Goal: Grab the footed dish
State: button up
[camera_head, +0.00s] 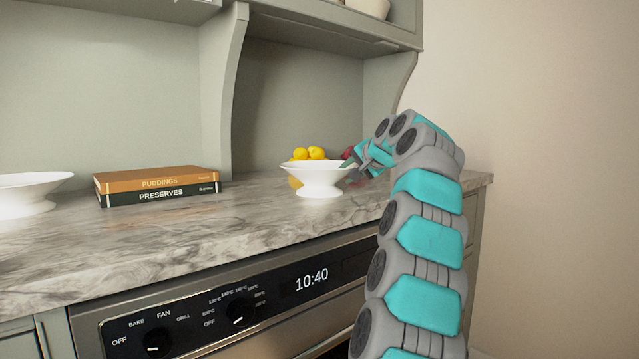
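A white footed dish (318,181) stands upright on the marble counter, near its right end. A second white footed dish (28,196) stands at the far left, cut off by the picture edge. My gripper (347,160) is at the right rim of the first dish, reaching in from the right. Its small fingertips, greenish and dark red, seem to be at or just over the rim. I cannot tell whether they touch it or how wide they are apart. My wrist hides part of the gripper.
Several yellow fruits (308,153) show behind the right dish, apparently in a golden container (295,182) mostly hidden by it. Two stacked books (158,186) lie between the dishes. A shelf bracket (221,90) and upper shelf stand behind. The counter (150,236) is clear in front.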

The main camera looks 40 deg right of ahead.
grip_shut()
dwell(1.1)
